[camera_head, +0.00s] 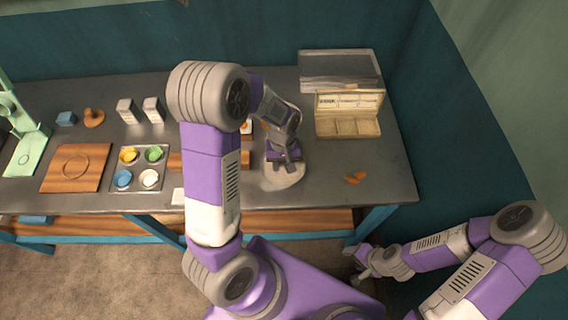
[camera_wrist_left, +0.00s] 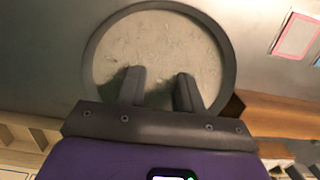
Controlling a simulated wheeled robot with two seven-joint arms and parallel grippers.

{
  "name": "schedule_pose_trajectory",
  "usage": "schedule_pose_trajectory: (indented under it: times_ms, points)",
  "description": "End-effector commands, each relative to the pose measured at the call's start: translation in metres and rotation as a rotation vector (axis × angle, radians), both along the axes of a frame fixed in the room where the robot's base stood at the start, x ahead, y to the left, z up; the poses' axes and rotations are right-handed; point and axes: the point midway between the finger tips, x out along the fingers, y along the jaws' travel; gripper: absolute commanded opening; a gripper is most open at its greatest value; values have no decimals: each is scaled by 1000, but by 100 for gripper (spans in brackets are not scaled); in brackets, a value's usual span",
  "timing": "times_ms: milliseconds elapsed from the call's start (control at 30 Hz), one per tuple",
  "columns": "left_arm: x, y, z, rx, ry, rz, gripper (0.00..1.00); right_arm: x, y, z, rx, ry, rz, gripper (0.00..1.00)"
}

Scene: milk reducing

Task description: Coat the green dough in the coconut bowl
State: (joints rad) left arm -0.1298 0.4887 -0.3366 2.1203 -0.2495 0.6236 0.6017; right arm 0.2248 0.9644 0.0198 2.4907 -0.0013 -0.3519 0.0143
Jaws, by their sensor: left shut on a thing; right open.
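The coconut bowl (camera_head: 268,184) is round and grey with pale flaky contents and sits near the table's front edge. It fills the upper middle of the left wrist view (camera_wrist_left: 232,60). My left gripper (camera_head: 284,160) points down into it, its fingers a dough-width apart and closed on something. A dark green patch (camera_wrist_left: 158,96) shows between and beside the fingertips; I cannot make out the dough's outline or how much coconut is on it. My right gripper (camera_head: 362,270) is open and empty, low beyond the table's front edge.
A four-cup tray (camera_head: 139,180) holds yellow, green, blue and white contents. A wooden board (camera_head: 62,180) lies left of it, with a light green press (camera_head: 28,140) beyond.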

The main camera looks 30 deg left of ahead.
Motion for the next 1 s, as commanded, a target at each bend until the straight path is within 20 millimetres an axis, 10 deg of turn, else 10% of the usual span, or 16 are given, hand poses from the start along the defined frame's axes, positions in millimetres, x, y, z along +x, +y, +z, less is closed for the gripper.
schedule_pose_trajectory:
  times_ms: [1000]
  points:
    - [0, 0, 47, 0, 0, 0, 6, 0, 0, 40, 0, 0, 0, 60]
